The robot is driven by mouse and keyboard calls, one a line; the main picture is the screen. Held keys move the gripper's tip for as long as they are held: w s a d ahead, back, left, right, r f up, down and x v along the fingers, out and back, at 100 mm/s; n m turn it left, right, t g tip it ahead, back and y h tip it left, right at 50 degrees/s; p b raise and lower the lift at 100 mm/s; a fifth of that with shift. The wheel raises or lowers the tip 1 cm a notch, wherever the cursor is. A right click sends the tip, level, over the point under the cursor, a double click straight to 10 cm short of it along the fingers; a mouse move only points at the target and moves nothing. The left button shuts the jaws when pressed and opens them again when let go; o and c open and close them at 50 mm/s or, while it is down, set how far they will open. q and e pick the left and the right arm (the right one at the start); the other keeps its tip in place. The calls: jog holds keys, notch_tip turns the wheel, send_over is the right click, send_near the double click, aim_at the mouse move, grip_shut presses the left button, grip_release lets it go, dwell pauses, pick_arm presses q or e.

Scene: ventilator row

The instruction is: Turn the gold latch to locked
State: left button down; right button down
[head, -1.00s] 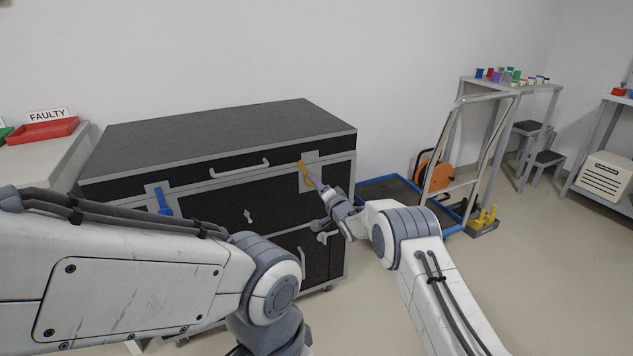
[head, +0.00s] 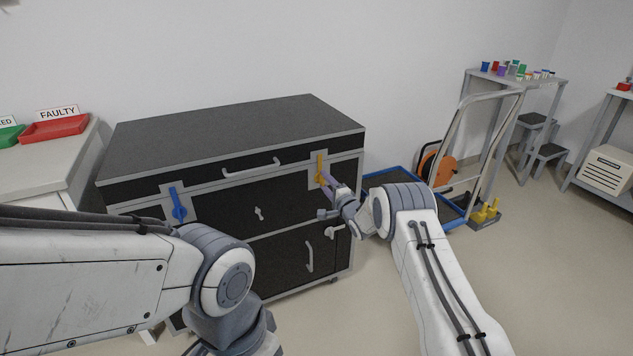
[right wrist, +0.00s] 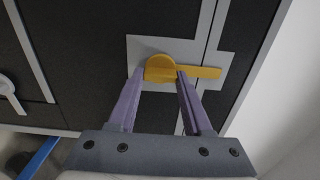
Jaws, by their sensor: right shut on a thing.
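The gold latch (head: 319,166) is on a light plate at the right of the black case's front. It stands nearly upright, its arm pointing up across the lid seam. In the right wrist view the gold latch (right wrist: 198,72) has its round hub between the purple fingers, its arm reaching right past the seam. My right gripper (head: 325,178) is shut on the gold latch, and it also shows in the right wrist view (right wrist: 161,73). My left arm crosses the lower left of the head view; its gripper is out of view.
The black case (head: 230,130) has a blue latch (head: 177,203) at left, a lid handle (head: 252,168) and a keyhole-like fitting (head: 259,213). A blue-edged trolley (head: 452,222) stands close right. A red FAULTY tray (head: 55,129) sits on the left table.

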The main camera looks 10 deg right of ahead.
jog(key=shift+d, duration=0.1)
jog(key=shift+c, duration=1.6)
grip_release()
jog(key=p+v, duration=0.2)
jog(key=v, duration=0.8)
jog(key=shift+s, duration=0.2)
jog(key=shift+d, duration=0.1)
